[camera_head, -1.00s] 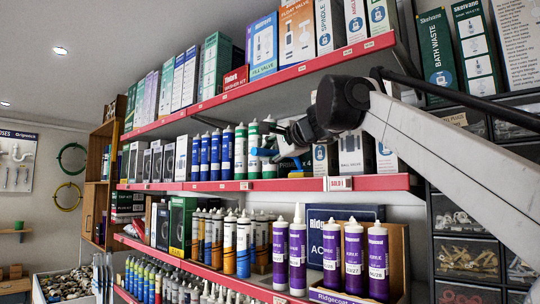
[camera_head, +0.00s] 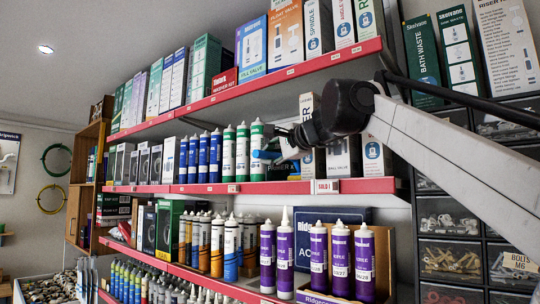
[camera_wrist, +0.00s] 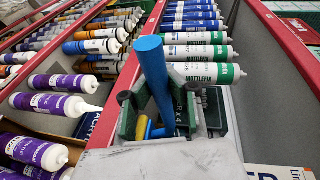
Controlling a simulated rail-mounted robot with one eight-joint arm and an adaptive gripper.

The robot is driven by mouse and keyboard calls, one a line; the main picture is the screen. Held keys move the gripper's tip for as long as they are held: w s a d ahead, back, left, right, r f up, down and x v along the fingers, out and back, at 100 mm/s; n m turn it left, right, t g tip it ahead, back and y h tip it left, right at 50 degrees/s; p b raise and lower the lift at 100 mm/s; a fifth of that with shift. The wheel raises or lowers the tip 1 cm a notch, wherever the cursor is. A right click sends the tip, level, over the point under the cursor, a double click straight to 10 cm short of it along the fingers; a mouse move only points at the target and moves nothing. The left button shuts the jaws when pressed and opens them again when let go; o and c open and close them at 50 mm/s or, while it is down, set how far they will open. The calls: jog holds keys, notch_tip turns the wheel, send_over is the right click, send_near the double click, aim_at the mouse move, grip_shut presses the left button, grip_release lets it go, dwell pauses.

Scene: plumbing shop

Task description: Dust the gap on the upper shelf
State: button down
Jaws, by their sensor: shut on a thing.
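My gripper (camera_wrist: 165,112) is shut on a blue rod-like handle (camera_wrist: 154,72), which stands out between the dark green fingers in the wrist view. The handle's working end is hidden, so I cannot tell what tool it is. In the head view, my gripper (camera_head: 285,145) is at the shelf with the sealant tubes, whose red edge (camera_head: 255,188) carries price tags. It is just right of the green-and-white tubes (camera_head: 257,150) and left of white boxes (camera_head: 372,155). The blue handle (camera_head: 265,156) shows just in front of the tubes; whether it touches them is unclear. The gap behind my gripper is mostly hidden.
Another shelf (camera_head: 270,75) with boxes runs above my gripper. Below, purple tubes (camera_head: 318,262) and orange-and-white tubes (camera_head: 230,250) stand upright, close together. Parts drawers (camera_head: 449,257) stand at the right. A "SOLD" tag (camera_head: 326,186) sticks up at the shelf edge.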

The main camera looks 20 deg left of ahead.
jog(key=shift+w+d+r, duration=0.1)
jog(key=shift+w+r, duration=0.15)
jog(key=shift+r, duration=0.2)
jog(key=shift+s+r, duration=0.1)
jog(key=shift+r, duration=0.75)
jog(key=s+a+b, duration=0.2)
jog(key=s+a, duration=0.3)
jog(key=s, duration=0.7)
jog(key=shift+a, duration=0.2)
jog(key=shift+s, duration=0.1)
dwell(0.4)
